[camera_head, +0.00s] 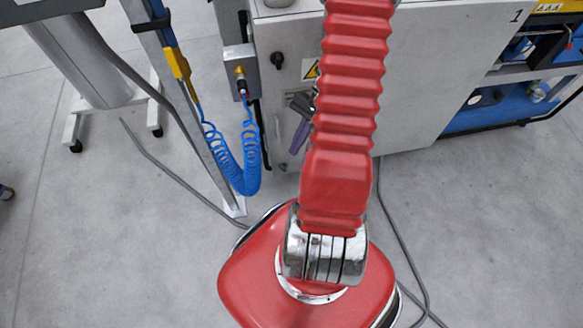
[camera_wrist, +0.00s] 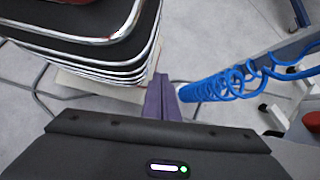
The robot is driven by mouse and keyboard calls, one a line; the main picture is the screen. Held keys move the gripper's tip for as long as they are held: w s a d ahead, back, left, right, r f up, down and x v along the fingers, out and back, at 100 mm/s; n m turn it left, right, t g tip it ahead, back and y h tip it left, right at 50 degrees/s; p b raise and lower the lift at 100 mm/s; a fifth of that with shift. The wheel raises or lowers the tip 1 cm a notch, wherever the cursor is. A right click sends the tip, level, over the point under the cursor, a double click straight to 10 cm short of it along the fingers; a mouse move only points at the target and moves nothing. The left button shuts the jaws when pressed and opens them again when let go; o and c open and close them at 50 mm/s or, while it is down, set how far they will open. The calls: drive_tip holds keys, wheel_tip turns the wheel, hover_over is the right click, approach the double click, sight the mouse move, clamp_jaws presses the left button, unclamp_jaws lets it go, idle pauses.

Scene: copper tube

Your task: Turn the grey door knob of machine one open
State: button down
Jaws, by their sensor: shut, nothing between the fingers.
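Machine one (camera_head: 430,75) is the light grey cabinet at the top right of the head view, marked "1". A small dark knob (camera_head: 278,61) sits on its front, left of my red arm. I cannot tell whether it is the grey door knob; no clearly grey knob shows, and my arm hides part of the front. My gripper (camera_head: 297,147) shows as purple fingers pointing down, below and slightly right of the dark knob, apart from it in the picture. In the wrist view the purple fingers (camera_wrist: 159,82) are together and empty, with no knob in sight.
A blue coiled hose (camera_head: 238,165) hangs left of my gripper and also shows in the wrist view (camera_wrist: 235,82). A grey post (camera_head: 205,140) stands beside it. Cables (camera_head: 165,168) lie on the floor. Open floor (camera_head: 100,240) spreads at the left.

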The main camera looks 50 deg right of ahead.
drive_tip(key=a+r+n+t+h, duration=0.2)
drive_tip(key=a+r+n, duration=0.3)
drive_tip(key=r, duration=0.6)
drive_tip(key=a+r+n+t+h, duration=0.2)
drive_tip(key=a+r+n, duration=0.4)
drive_tip(key=a+r, duration=0.4)
drive_tip(key=a+r+n+t+h, duration=0.1)
drive_tip(key=a+r+n+h, duration=0.2)
drive_tip(key=a+r+n, duration=0.2)
drive_tip(key=a+r, duration=0.3)
drive_tip(key=r, duration=0.4)
drive_tip(key=shift+w+t, duration=0.35)
drive_tip(key=shift+t, duration=0.05)
